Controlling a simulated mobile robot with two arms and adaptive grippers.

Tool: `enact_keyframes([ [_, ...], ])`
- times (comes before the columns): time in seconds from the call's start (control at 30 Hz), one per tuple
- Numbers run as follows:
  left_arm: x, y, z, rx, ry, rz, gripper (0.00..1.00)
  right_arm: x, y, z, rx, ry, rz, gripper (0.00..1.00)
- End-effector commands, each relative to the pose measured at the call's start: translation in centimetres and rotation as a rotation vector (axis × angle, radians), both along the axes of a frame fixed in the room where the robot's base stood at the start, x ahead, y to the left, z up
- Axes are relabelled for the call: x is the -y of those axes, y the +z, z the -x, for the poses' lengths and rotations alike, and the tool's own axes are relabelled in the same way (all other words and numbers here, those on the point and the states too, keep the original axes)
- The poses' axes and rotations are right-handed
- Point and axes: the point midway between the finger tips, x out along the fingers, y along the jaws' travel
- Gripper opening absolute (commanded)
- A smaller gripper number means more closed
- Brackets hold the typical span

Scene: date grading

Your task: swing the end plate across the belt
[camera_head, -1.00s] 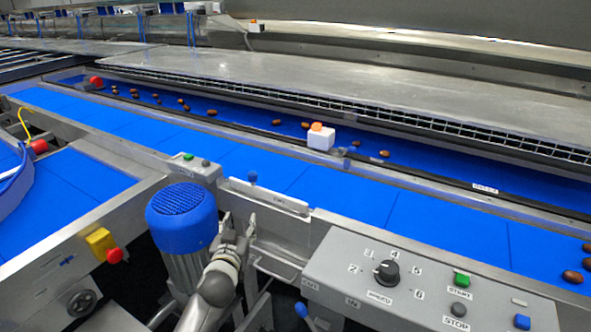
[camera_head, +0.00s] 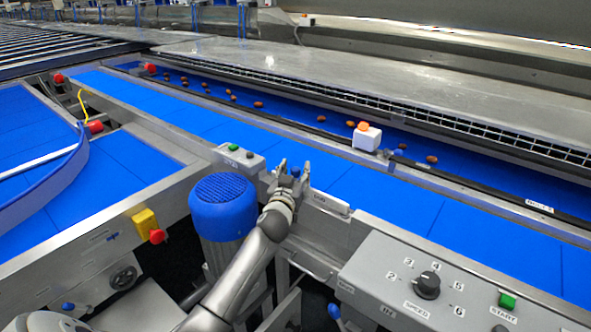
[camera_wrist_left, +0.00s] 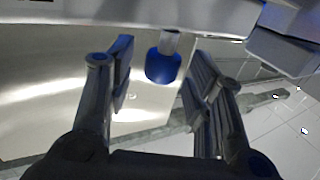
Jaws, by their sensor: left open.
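The end plate (camera_head: 331,203) is a pale metal strip standing along the near edge of the long blue belt (camera_head: 385,196). Its blue knob (camera_head: 295,172) shows between the fingers of my left gripper (camera_head: 293,168). In the left wrist view the knob (camera_wrist_left: 163,67), on a short grey stem, sits between the two open fingers with gaps on both sides. The gripper is not closed on it. My arm and fingers hide the plate's left end in the head view. My right gripper is not in view.
A blue motor (camera_head: 223,205) stands just left of my arm. A control panel (camera_head: 450,290) with a dial and buttons is at the right. A switch box (camera_head: 238,157) lies close left of the gripper. Dates lie on the far belt (camera_head: 285,112).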

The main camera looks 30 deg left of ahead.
Motion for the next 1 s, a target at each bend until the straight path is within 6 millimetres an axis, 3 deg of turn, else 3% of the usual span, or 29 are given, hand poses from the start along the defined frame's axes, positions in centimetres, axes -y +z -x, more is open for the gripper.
enact_keyframes([
  [0.5,-0.45,-0.01,-1.1,-0.001,0.0,0.0,0.46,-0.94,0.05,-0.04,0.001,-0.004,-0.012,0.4],
  [0.87,-0.45,-0.02,-1.09,-0.001,0.0,0.0,0.0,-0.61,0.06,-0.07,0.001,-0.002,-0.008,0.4],
  [1.0,-0.45,-0.02,-1.09,-0.001,0.0,0.0,0.0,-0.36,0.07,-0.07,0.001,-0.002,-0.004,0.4],
])
